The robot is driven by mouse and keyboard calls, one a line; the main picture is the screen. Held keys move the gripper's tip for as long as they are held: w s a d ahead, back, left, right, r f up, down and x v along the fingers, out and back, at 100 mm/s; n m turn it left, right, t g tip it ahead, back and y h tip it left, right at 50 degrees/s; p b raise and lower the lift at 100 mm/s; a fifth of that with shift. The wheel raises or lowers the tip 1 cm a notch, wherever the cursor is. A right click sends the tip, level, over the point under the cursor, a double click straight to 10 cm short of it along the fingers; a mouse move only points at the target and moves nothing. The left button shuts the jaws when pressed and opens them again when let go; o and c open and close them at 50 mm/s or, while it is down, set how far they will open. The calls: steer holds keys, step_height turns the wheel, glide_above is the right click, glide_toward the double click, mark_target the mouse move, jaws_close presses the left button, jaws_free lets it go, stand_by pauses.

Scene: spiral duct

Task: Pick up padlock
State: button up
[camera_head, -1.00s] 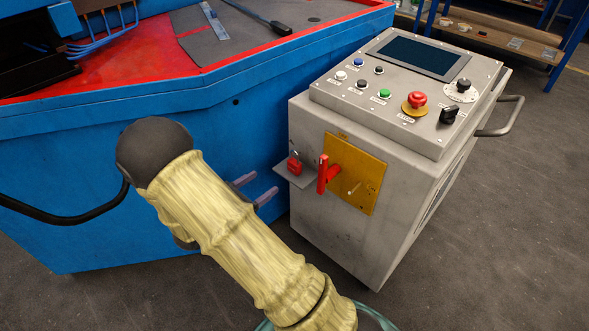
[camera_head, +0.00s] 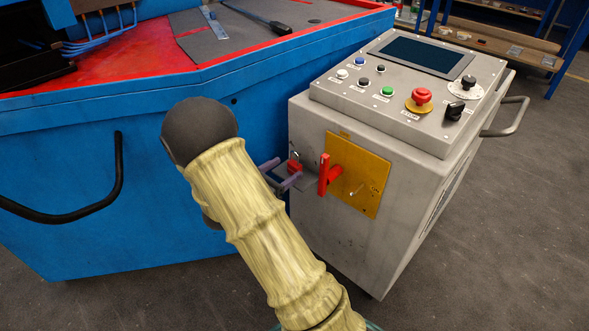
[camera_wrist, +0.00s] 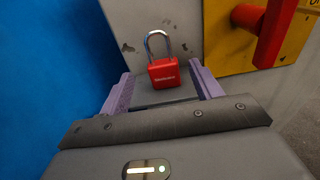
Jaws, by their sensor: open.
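The red padlock (camera_wrist: 164,72) has a silver shackle that points up. It stands on a small grey shelf (camera_head: 308,184) on the side of the grey control cabinet. In the wrist view it is centred just beyond and between my gripper's two purple fingers. My gripper (camera_wrist: 160,90) is open and empty, its fingers spread to either side of the padlock's line. In the head view the padlock (camera_head: 294,166) is partly covered by my gripper (camera_head: 280,173), whose fingers reach to the shelf. I cannot tell whether a finger touches the padlock.
A red switch handle (camera_head: 324,175) on a yellow plate (camera_head: 360,178) sticks out close to the right of the padlock. The blue machine (camera_head: 90,180) with a black handle stands to the left. The cabinet (camera_head: 350,240) has buttons and a screen on top.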

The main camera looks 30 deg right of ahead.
mark_target(292, 168)
steer(key=b+x, duration=0.2)
steer(key=x, duration=0.1)
steer(key=shift+s+d+f, duration=0.1)
steer(key=shift+d+f, duration=0.2)
steer(key=shift+f, duration=0.05)
steer(key=shift+d+r+b, duration=0.1)
steer(key=shift+d+b, duration=0.2)
steer(key=shift+d, duration=0.15)
steer(key=shift+c, duration=0.2)
steer(key=c, duration=1.1)
steer(key=shift+r, duration=0.1)
steer(key=shift+c, duration=0.2)
step_height(292, 168, up, 28)
steer(key=p, duration=1.4)
